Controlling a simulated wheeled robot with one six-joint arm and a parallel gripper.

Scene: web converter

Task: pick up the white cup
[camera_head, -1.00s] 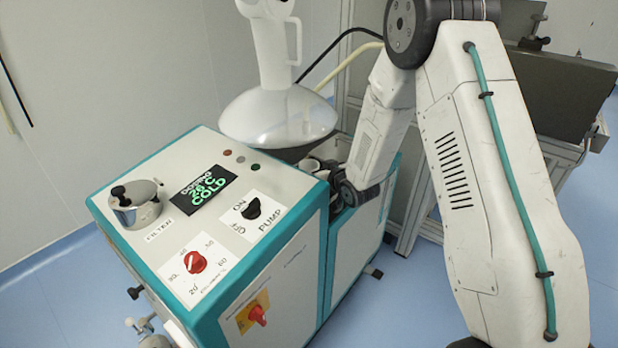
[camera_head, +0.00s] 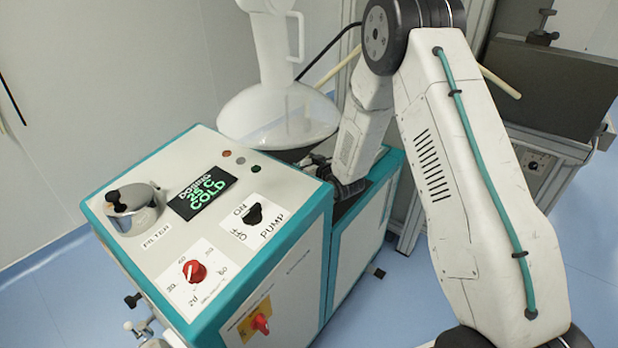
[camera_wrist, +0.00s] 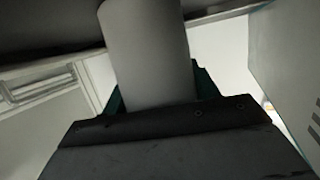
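A pale, smooth cylinder (camera_wrist: 148,50), which looks like the white cup, fills the upper middle of the wrist view. It rises from the dark body of my gripper (camera_wrist: 157,92), leaning slightly left. A teal finger shows at each side of its lower part. The fingers look close to its sides, but I cannot tell whether they press on it. In the head view my dark wrist end (camera_head: 348,188) is low beside the machine, behind its front cabinet. The cup cannot be made out there, and my fingertips are hidden.
The white and teal machine (camera_head: 290,262) has a panel with knobs and a metal filter pot (camera_head: 133,210). A large translucent hopper (camera_head: 277,115) stands close behind my wrist. A metal frame with a dark box (camera_head: 555,85) is at the right. Blue floor is open in front.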

